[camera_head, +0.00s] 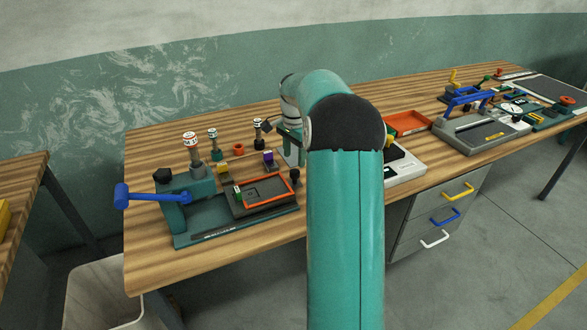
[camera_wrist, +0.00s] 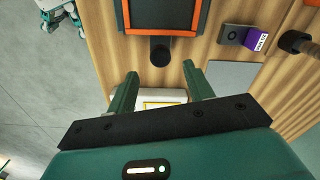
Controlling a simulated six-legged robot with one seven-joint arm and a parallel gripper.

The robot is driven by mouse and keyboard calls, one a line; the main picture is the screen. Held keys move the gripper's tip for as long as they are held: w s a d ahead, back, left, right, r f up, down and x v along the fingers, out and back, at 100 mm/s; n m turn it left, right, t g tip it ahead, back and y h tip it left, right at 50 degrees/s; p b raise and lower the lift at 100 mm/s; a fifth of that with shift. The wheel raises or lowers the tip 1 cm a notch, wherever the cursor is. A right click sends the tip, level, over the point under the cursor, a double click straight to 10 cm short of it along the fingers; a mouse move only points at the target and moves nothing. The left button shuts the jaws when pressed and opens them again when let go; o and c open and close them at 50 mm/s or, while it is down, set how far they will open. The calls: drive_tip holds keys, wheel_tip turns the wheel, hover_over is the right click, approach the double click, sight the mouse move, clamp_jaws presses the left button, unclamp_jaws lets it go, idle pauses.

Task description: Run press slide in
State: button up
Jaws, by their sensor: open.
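The press (camera_head: 187,192) stands at the near left of the bench, teal with a blue lever (camera_head: 122,196) pointing left. Its slide (camera_head: 262,193), a dark tray with an orange rim, lies to the right of the press head, out from under it. The slide also shows at the top of the wrist view (camera_wrist: 161,30). Its black knob (camera_head: 295,175) sticks out at the right end and also shows in the wrist view (camera_wrist: 160,52). My gripper (camera_wrist: 160,70) is open and empty, with the knob just beyond its fingertips and roughly centred between them. Contact cannot be told.
Several stamps, including a tall one (camera_head: 192,145), stand behind the press. A purple block (camera_wrist: 257,39) sits beside the slide. An orange tray (camera_head: 408,123) and a second station (camera_head: 480,130) are farther right. Bare wood lies in front of the press.

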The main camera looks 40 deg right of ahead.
sight(294, 171)
wheel_tip(294, 171, down, 6)
idle(0.4)
clamp_jaws()
drive_tip(key=w+a, duration=0.1)
drive_tip(key=a, duration=0.3)
drive_tip(key=w+a, duration=0.1)
drive_tip(key=a, duration=0.3)
drive_tip(key=w+a, duration=0.1)
drive_tip(key=a, duration=0.3)
drive_tip(key=shift+w, duration=0.35)
